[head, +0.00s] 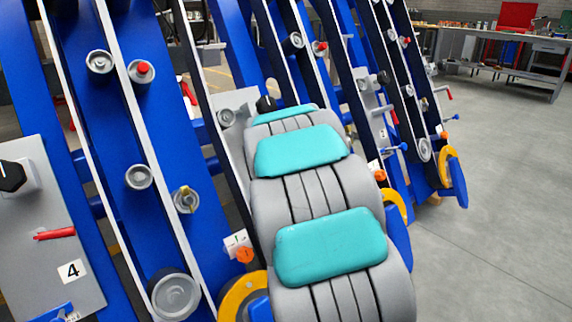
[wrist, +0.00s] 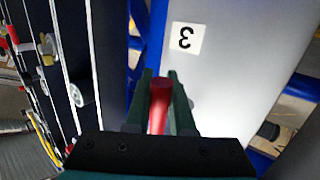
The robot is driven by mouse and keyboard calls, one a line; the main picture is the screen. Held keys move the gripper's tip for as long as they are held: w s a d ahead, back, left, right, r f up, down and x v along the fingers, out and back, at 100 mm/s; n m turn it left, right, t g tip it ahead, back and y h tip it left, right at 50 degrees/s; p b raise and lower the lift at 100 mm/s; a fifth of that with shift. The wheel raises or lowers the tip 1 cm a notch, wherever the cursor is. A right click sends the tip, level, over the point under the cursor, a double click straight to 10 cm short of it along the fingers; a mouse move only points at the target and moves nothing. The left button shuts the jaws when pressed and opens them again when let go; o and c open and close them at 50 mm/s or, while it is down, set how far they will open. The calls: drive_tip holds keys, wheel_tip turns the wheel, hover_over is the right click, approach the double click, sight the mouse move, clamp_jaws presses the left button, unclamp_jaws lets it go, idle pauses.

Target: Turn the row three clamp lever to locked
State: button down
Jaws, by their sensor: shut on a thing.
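The row three clamp lever (wrist: 159,108) is a red handle in the wrist view. It stands out from a grey panel (wrist: 245,70) that carries an upside-down white label with a 3 (wrist: 187,38). My gripper (wrist: 160,80) has its two dark green fingers on either side of the red handle and is shut on it. The lever's pivot and any lock marks are hidden or too small to tell. In the head view my grey and teal arm hides the gripper and the lever.
In the head view a panel labelled 4 (head: 71,270) with a red lever (head: 54,234) and black knob (head: 12,176) stands at the left. Blue slanted frames with rollers (head: 175,295) surround my arm. Clear floor (head: 500,210) lies at the right.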

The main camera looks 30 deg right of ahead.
drive_tip(key=shift+f, duration=0.1)
drive_tip(key=c, duration=0.8)
unclamp_jaws()
drive_tip(key=shift+a, duration=0.1)
drive_tip(key=v, duration=0.7)
drive_tip(key=shift+s+a+r+p, duration=0.1)
drive_tip(key=shift+s+r+p, duration=0.2)
